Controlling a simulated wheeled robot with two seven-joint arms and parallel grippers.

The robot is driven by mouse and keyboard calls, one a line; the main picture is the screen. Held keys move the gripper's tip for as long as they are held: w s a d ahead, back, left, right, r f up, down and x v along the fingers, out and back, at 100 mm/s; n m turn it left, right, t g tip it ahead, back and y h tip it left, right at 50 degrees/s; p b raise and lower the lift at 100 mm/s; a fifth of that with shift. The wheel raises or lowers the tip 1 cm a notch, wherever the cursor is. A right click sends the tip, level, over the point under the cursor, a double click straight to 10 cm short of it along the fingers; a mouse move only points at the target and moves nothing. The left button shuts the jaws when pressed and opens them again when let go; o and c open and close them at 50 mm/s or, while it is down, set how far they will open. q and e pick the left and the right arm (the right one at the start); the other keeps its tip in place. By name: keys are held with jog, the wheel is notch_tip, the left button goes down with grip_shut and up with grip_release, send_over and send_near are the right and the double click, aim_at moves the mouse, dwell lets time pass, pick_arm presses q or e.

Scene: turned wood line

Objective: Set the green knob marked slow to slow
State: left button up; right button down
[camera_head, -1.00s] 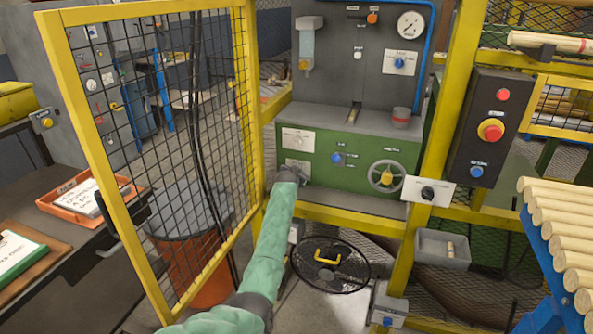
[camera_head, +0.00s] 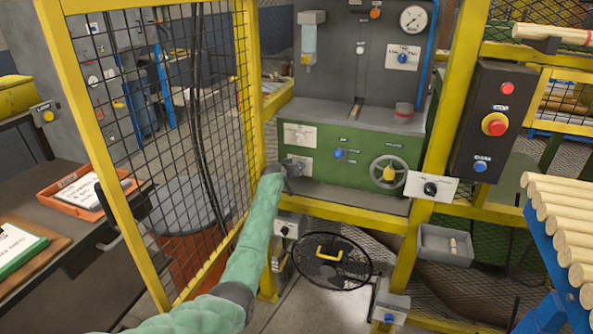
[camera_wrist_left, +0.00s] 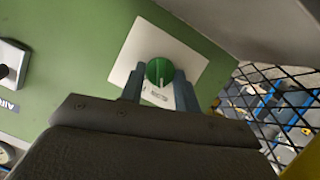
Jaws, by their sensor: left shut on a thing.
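The green knob (camera_wrist_left: 160,71) sits on a white square plate (camera_wrist_left: 196,62) on the green machine front, seen in the left wrist view. Its pale pointer line runs down the picture, towards a small label (camera_wrist_left: 158,97) too small to read. My left gripper (camera_wrist_left: 159,82) is shut on the knob, one finger at each side of it. In the head view my left gripper (camera_head: 293,170) is at the lower white plate (camera_head: 306,167) at the left of the machine front, and it hides the knob. My right gripper is in neither view.
A yellow mesh guard (camera_head: 150,130) stands left of my arm. A blue knob (camera_head: 339,154) and a handwheel (camera_head: 389,171) are on the machine front to the right. A black-knob plate (camera_head: 431,189) and button box (camera_head: 490,120) stand further right.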

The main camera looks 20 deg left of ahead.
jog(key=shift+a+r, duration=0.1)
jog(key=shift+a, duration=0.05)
pick_arm(q)
jog(key=o, duration=1)
jog(key=shift+c, duration=0.2)
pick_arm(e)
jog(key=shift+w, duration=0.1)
